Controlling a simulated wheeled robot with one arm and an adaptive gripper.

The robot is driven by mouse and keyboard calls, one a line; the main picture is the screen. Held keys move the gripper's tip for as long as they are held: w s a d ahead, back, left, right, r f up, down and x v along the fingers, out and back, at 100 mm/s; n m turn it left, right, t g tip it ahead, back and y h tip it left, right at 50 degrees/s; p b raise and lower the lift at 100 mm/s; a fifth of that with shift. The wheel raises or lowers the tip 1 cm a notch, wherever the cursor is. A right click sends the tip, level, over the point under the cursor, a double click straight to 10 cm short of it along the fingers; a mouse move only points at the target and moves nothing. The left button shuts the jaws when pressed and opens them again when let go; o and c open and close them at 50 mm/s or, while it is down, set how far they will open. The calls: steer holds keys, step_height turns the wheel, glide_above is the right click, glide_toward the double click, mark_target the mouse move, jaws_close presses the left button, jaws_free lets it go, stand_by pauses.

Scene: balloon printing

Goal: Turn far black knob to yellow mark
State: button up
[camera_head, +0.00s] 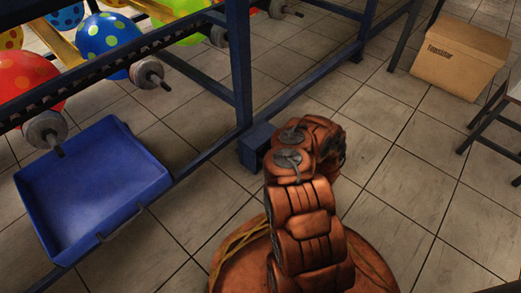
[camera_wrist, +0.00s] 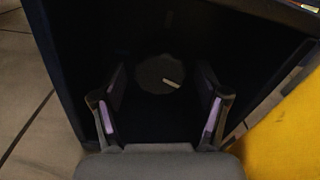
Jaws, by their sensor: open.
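A round black knob (camera_wrist: 160,74) with a pale pointer line shows in the wrist view, on a dark panel (camera_wrist: 150,30). The pointer is directed toward the lower right. My gripper (camera_wrist: 160,100) is open, with one finger to the left of the knob and one to the right. The knob appears between and beyond the fingertips, and I cannot tell how close they are to it. No yellow mark can be made out on the dark panel. In the head view the gripper and knobs cannot be made out.
In the wrist view a yellow surface (camera_wrist: 285,135) lies at the right. In the head view a blue metal frame (camera_head: 240,65) carries balloons (camera_head: 104,37) on the left, above a blue tray (camera_head: 90,185). A cardboard box (camera_head: 455,60) stands at the back right. Tiled floor between is clear.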

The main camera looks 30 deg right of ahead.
steer(key=shift+w, duration=0.2)
steer(key=c, duration=1.2)
